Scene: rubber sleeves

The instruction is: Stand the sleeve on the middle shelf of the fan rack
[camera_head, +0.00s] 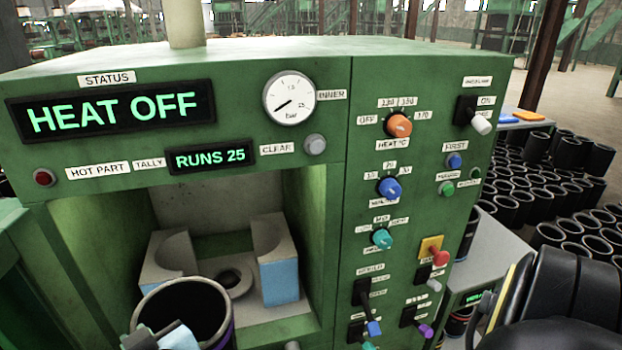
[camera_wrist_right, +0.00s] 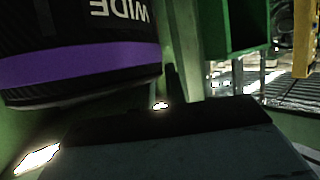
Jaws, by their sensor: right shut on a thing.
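The sleeve (camera_head: 186,308) is a black, open-topped tube at the bottom of the head view, in front of the machine's recess. Its mouth faces up and its lower part is cut off. In the right wrist view the sleeve (camera_wrist_right: 80,65) shows a purple band and the upside-down word WIDE. My right gripper (camera_head: 162,338) is shut on the sleeve at its near side; only a small part of the gripper shows. My left gripper is not in view. I cannot surely identify the fan rack or its middle shelf in these frames.
A green machine (camera_head: 420,70) reading HEAT OFF and RUNS 25 fills the middle. Its recess holds grey blocks (camera_head: 172,262) around a ring. A grey-topped stand (camera_head: 490,250) is at right, with many black sleeves (camera_head: 550,180) on the floor beyond. My black arm is lower right.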

